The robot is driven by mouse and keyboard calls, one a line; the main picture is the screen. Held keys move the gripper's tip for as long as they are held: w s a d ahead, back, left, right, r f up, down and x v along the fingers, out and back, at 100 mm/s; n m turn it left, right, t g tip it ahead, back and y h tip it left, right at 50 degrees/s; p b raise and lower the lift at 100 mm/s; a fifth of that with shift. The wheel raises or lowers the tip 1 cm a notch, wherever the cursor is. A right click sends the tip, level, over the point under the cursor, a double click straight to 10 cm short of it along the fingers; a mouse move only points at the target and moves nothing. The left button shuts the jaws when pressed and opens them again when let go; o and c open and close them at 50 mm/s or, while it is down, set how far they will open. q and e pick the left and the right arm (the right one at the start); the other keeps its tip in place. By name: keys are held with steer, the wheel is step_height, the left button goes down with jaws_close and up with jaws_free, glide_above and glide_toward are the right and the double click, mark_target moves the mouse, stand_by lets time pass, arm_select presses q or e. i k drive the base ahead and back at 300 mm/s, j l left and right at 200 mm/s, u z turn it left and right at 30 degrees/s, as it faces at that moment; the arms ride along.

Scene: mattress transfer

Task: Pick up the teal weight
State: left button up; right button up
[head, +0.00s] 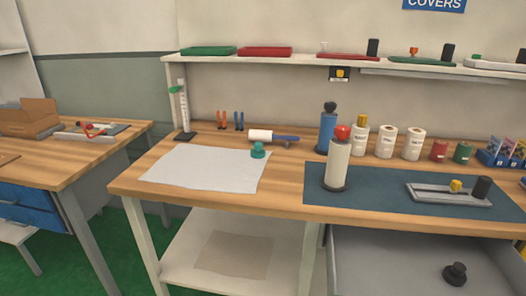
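The teal weight (258,151) is a small knobbed piece. It stands upright on the right edge area of a white sheet (205,170) on the wooden workbench (284,180). A white roller with a blue handle (272,137) lies just behind it. Neither of my grippers shows in the head view, and nothing touches the weight from above.
A cream cylinder with a red knob (338,160) and a blue bottle (327,128) stand right of the weight. A dark mat (385,198) holds a grey fixture (448,194). An open drawer (385,262) holds a black knobbed weight (455,274). The sheet's left part is clear.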

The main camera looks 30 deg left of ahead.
mark_target(258, 152)
steer(key=i+l, duration=0.65)
steer(key=l, duration=0.2)
steer(key=i+l, duration=0.35)
steer(key=l+u, duration=0.1)
steer(key=u, duration=1.5)
